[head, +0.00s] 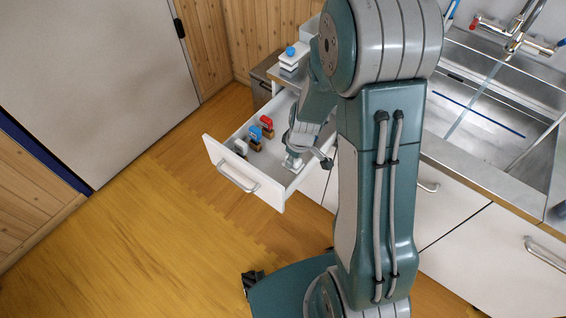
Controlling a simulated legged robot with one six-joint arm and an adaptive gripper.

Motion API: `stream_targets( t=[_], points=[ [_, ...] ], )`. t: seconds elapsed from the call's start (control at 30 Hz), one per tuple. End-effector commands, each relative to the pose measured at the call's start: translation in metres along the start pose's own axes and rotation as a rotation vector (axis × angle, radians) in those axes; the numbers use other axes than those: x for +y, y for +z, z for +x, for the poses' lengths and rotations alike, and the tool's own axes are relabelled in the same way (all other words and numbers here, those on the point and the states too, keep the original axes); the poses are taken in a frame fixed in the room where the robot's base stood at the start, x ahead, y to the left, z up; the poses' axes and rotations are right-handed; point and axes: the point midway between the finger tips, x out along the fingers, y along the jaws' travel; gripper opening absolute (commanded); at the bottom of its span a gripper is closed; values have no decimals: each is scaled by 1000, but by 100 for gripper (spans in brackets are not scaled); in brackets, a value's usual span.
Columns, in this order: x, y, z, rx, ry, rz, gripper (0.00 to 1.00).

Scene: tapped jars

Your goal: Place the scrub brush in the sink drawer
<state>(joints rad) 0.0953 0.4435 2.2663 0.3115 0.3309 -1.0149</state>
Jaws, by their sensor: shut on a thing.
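The open sink drawer (234,178) has a white front and a bar handle, and it is pulled out below the counter. My gripper (307,158) is in or just above the right part of the drawer, pointing down. It is shut on a small pale thing, apparently the scrub brush (292,164). That thing is low, close to the drawer floor; whether it touches the floor I cannot tell. My own arm hides part of the drawer and of the gripper.
Several small items stand in the drawer's left part: a red-topped one (266,122), a blue-topped one (255,134) and a pale-topped one (241,147). A white item with a blue knob (291,52) stands behind. A steel sink (500,120) is at right. The wooden floor (150,240) is clear.

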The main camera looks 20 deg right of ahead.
Motion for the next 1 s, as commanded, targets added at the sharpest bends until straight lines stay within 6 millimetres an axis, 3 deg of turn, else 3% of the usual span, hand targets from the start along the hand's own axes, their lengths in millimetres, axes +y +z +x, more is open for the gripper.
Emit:
stream_targets(
  t=[0.3, 0.47, 0.63, 1.0],
  points=[
    [7, -28, 51, -2, -2, 1, 0],
    [9, -35, 63, -1, -2, 1, 0],
    [9, -32, 87, -2, -3, 4, 0],
    [9, -31, 94, 0, -1, 2, 0]
  ],
)
